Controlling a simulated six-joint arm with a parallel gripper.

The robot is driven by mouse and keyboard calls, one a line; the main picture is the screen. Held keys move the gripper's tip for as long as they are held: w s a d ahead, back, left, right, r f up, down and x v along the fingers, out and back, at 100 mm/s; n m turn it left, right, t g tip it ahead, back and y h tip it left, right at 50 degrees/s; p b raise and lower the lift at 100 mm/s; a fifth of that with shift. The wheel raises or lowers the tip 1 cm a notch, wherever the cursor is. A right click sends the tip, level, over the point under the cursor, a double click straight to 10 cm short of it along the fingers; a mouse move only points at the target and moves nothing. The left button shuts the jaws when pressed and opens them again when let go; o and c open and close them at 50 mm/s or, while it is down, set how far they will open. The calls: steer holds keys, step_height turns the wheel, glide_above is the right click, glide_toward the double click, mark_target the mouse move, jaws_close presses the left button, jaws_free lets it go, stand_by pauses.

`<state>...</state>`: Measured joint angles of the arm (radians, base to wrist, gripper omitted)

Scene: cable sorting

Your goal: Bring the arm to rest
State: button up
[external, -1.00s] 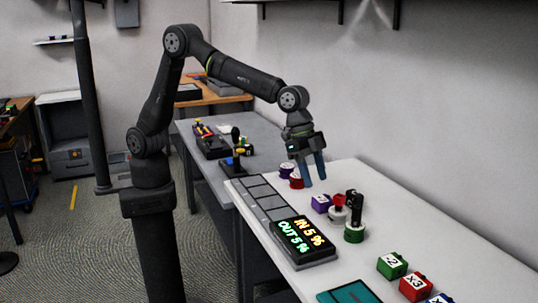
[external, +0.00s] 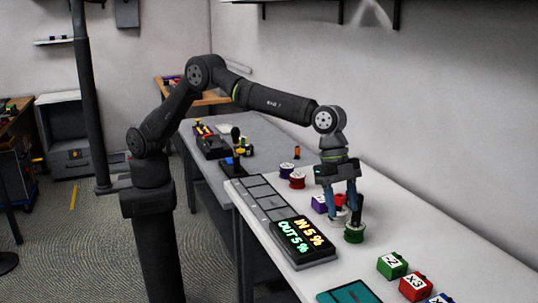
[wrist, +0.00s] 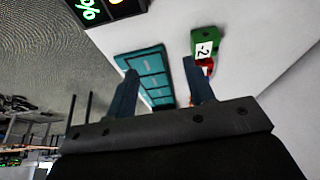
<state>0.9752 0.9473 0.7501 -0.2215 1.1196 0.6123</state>
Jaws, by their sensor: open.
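My gripper (external: 342,207) points down over the white table, above the cluster with the green spool (external: 354,236). Its two fingers are apart. In the wrist view my gripper (wrist: 159,70) shows its fingers spread with nothing between them; the teal tray lies beyond. In the external view the fingers overlap the purple block (external: 318,204) and a small red-topped white piece, so I cannot tell whether they touch anything. My arm is bent at the elbow and stretched out over the table.
The display (external: 303,239) with lit text sits on the table's left edge. A green block (external: 391,266), a red block (external: 414,287) and the teal tray (external: 348,293) are near the front. A red spool (external: 297,181) and a purple spool (external: 286,171) stand farther back.

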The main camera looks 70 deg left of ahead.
steer(key=w+d+f+m, duration=0.1)
steer(key=w+d+f, duration=0.1)
steer(key=w+f, duration=0.4)
steer(key=shift+w, duration=0.8)
steer(key=s+r, duration=0.5)
steer(key=s, duration=0.3)
steer(key=a+r+n, duration=0.2)
steer(key=a, duration=0.3)
steer(key=shift+a+r, duration=0.2)
steer(key=shift+a, duration=0.15)
steer(key=shift+w, duration=0.1)
